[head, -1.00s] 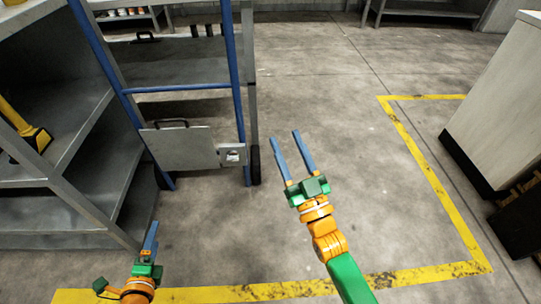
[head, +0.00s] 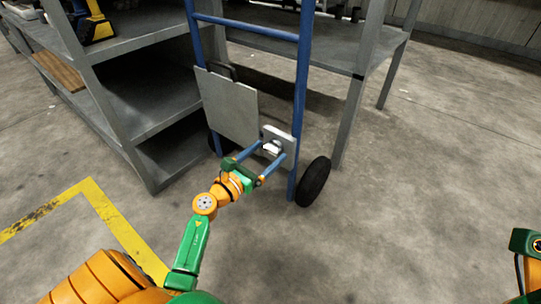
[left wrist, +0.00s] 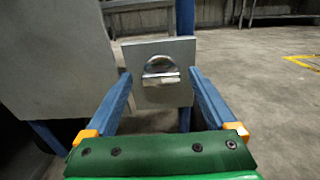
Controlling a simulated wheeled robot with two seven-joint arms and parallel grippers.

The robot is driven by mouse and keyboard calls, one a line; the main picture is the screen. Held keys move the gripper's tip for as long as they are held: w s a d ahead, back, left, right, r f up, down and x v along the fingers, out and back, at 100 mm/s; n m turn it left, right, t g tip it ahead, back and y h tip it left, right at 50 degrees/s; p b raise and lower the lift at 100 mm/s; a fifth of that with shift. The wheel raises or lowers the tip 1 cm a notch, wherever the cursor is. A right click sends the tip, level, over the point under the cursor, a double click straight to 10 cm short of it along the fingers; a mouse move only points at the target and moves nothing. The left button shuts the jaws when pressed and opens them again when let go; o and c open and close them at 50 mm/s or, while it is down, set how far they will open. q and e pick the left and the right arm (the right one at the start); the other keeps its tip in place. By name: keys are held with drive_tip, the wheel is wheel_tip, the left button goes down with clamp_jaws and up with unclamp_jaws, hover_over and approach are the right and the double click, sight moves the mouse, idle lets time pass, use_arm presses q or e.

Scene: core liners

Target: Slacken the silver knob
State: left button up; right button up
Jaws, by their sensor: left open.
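The silver knob (head: 272,147) is a small shiny rounded piece on a light square plate (head: 291,140), low on a blue-framed hand truck (head: 300,85). The knob (left wrist: 160,70) and its plate (left wrist: 146,48) also show in the left wrist view. My left gripper (head: 270,151) is open, pointing at the plate, with its two blue fingers on either side of the knob. In the left wrist view the knob appears centred between the fingertips. I cannot tell whether the fingers touch the plate.
A larger grey panel (head: 228,106) sits left of the plate. A black wheel (head: 313,182) is at the lower right. Grey shelves (head: 150,110) stand at the left and a grey table (head: 345,58) behind.

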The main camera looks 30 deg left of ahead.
use_arm(q)
drive_tip(key=shift+w, duration=0.25)
drive_tip(key=c, duration=1.4)
